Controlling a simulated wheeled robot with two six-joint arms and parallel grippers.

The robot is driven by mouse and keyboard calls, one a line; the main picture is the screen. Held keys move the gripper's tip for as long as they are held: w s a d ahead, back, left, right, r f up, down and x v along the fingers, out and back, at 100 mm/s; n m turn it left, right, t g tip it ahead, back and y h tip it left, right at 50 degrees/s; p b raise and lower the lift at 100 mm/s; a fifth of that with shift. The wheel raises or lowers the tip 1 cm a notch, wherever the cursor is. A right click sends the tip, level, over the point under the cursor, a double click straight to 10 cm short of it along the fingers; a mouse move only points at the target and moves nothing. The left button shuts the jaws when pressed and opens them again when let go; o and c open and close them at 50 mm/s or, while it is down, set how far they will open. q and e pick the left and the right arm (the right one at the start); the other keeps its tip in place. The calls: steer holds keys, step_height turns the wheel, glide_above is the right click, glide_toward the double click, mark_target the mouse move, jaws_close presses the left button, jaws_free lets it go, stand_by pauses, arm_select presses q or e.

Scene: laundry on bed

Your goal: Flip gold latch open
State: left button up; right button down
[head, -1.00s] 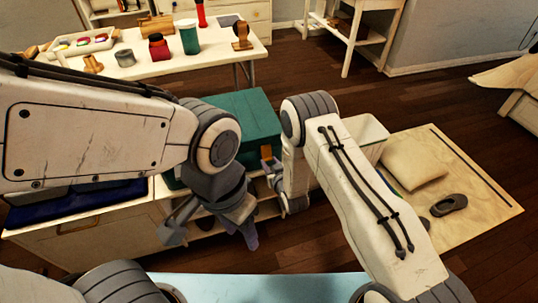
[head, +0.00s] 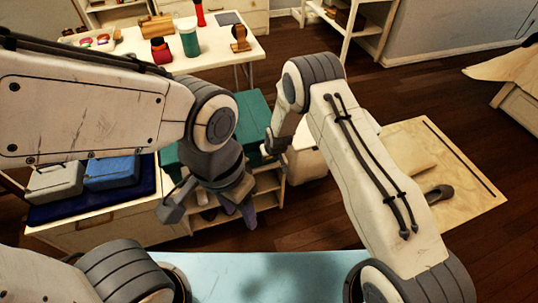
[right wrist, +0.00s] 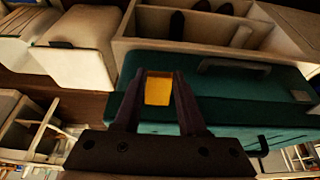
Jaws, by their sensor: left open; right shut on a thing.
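The gold latch (right wrist: 158,90) shows in the right wrist view on the near side of a dark green case (right wrist: 245,95). My right gripper (right wrist: 159,82) has a finger on each side of the latch and is shut on it. In the head view the green case (head: 255,115) is partly covered by my arms, and the latch is hidden. My right gripper (head: 270,143) is at the case's right part there. My left gripper (head: 208,212) is open and empty, lower, in front of the shelf unit.
A low shelf unit (head: 268,190) stands by the case. Grey and blue boxes (head: 112,172) sit on a cabinet at left. A white table (head: 215,55) with a green cup and other items stands behind. A wooden board (head: 470,190) with a cushion and shoe lies at right.

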arm_select(q)
step_height(320, 180, up, 4)
steer(key=p, duration=0.2)
steer(key=shift+p, duration=0.3)
arm_select(e)
steer(key=shift+w+a+r+g+h, duration=0.1)
steer(key=shift+w+r+g+h, duration=0.1)
steer(key=shift+r+g, duration=0.3)
steer(key=shift+w+r+g+h, duration=0.1)
steer(key=shift+r+g+h, duration=0.15)
steer(key=shift+g, duration=0.45)
steer(key=shift+r, duration=0.1)
steer(key=shift+s, duration=0.1)
steer(key=shift+c, duration=2.4)
jaws_free()
arm_select(q)
steer(key=shift+f+b, duration=0.2)
steer(key=shift+b, duration=0.1)
arm_select(e)
step_height(320, 180, up, 10)
steer(key=s, duration=0.1)
steer(key=shift+s+d+r, duration=0.15)
steer(key=shift+s+d, duration=0.15)
